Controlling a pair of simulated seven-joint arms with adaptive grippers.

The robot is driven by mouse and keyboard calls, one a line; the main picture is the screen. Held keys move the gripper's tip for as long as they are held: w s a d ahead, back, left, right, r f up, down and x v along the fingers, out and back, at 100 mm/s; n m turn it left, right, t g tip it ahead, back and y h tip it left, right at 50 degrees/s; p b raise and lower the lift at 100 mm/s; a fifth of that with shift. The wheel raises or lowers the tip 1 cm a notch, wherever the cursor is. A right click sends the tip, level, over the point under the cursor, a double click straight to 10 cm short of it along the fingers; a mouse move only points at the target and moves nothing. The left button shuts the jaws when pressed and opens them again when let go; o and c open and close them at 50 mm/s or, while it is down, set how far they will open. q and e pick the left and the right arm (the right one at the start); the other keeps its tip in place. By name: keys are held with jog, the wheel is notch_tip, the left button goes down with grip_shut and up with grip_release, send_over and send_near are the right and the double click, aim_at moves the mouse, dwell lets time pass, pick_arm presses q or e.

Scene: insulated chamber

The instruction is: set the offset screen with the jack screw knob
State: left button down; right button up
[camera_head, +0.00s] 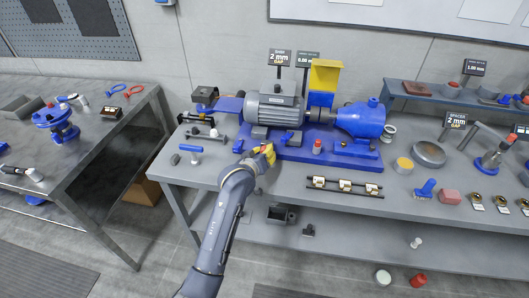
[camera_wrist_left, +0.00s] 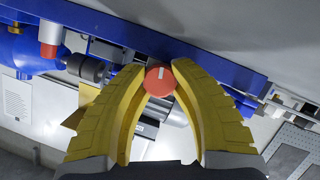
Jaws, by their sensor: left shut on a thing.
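My left gripper (camera_head: 268,152) is at the front edge of the blue machine base (camera_head: 325,153). In the left wrist view its yellow fingers (camera_wrist_left: 159,76) are shut on a round red knob (camera_wrist_left: 159,80) with a white mark. In the head view the fingers hide this knob. A second red-topped knob (camera_head: 317,146) stands to the right on the same base; it also shows in the left wrist view (camera_wrist_left: 50,40). A small dark screen (camera_head: 304,58) with green digits stands behind the grey motor (camera_head: 273,108); its digits are too small to read surely. My right gripper is out of view.
A blue pump (camera_head: 361,120) and yellow guard (camera_head: 325,76) are right of the motor. A rack (camera_head: 345,187) lies in front. Blue-handled tools (camera_head: 190,149) lie left.

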pick_arm(q)
jog(key=shift+m, duration=0.3)
jog(key=c, duration=1)
grip_release()
jog(key=shift+v, duration=6)
jog(key=shift+d+r, duration=0.1)
